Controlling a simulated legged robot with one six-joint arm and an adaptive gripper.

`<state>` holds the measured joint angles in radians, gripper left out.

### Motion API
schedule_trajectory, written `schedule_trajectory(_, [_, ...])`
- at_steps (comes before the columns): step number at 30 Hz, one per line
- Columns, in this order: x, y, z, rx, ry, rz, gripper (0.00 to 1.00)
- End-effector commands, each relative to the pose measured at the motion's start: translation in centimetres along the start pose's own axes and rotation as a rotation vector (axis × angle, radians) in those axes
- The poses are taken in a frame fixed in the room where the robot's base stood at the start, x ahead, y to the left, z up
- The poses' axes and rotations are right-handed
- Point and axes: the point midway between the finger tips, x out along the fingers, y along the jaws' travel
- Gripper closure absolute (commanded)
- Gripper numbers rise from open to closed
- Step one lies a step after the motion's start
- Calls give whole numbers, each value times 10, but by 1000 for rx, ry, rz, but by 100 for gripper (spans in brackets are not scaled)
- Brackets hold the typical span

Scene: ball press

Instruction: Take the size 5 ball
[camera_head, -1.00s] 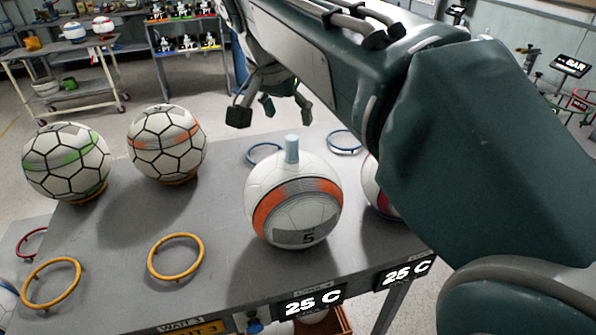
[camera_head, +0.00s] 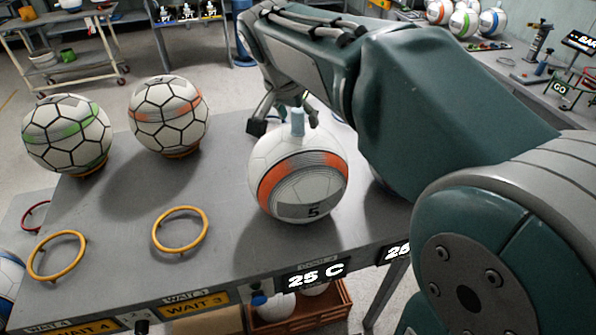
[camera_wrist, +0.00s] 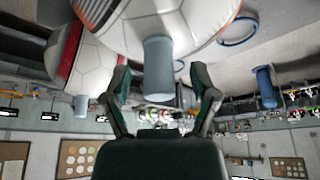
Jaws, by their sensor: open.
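The size 5 ball (camera_head: 298,180) is white with an orange and grey band and a "5" on a grey patch. It sits on the grey table with a pale blue cylindrical knob (camera_head: 297,122) upright on its top. In the wrist view the ball (camera_wrist: 190,20) appears at the top with its knob (camera_wrist: 158,70) pointing down between the fingers. My gripper (camera_wrist: 163,95) is open, its fingers on either side of the knob and apart from it. In the head view my gripper (camera_head: 285,122) is at the ball's top, partly hidden behind the knob.
Two hexagon-panelled balls, green-banded (camera_head: 67,135) and orange-banded (camera_head: 168,115), stand left on the table (camera_head: 120,235). Empty yellow rings (camera_head: 180,230) lie at the front. A red-and-white ball (camera_wrist: 75,60) is close beside the size 5 ball in the wrist view.

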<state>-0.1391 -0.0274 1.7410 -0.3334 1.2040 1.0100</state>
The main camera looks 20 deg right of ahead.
Motion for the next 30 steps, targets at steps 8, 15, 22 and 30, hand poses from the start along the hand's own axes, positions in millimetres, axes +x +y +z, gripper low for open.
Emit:
schedule_trajectory(8, [4, 0, 0, 0, 1, -1, 24])
schedule_trajectory(15, [4, 0, 0, 0, 0, -1, 100])
schedule_trajectory(22, [4, 0, 0, 0, 1, -1, 100])
schedule_trajectory(30, [-9, 0, -6, 0, 2, -3, 100])
